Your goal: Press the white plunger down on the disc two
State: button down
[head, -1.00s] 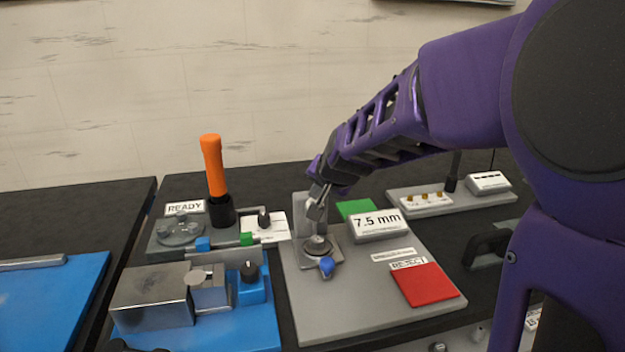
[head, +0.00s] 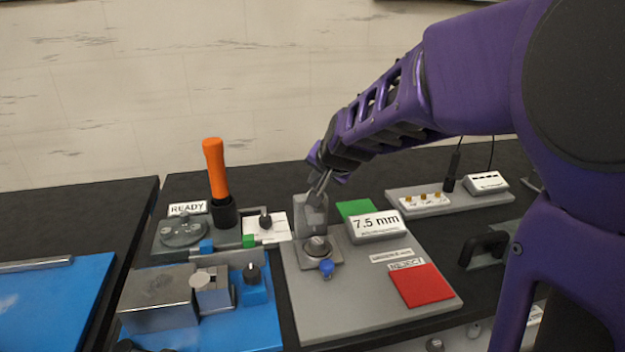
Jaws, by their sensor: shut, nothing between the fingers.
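My gripper (head: 317,200) is shut and empty, pointing down above the grey gauge plate (head: 345,310). It is in front of an upright grey block (head: 311,226) and partly hides it. Just below the fingertips, apart from them, a small round metal disc-like piece (head: 318,247) sits on a square grey seat (head: 333,261), with a blue knob (head: 326,268) at its front. A pale round cap (head: 202,279) tops a metal block on the blue fixture at left. I cannot tell which part is the white plunger. The display (head: 377,225) beside the seat reads 7.5 mm.
A red pad (head: 421,286) and a green pad (head: 355,210) lie on the gauge plate. An orange-handled tool (head: 216,170) stands upright at left behind the blue fixture (head: 240,335). A black handle (head: 485,247) is at right. The plate's front is clear.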

notch_tip(320, 180, up, 4)
jog(key=p, duration=0.3)
jog(key=shift+r, duration=0.15)
dwell(0.4)
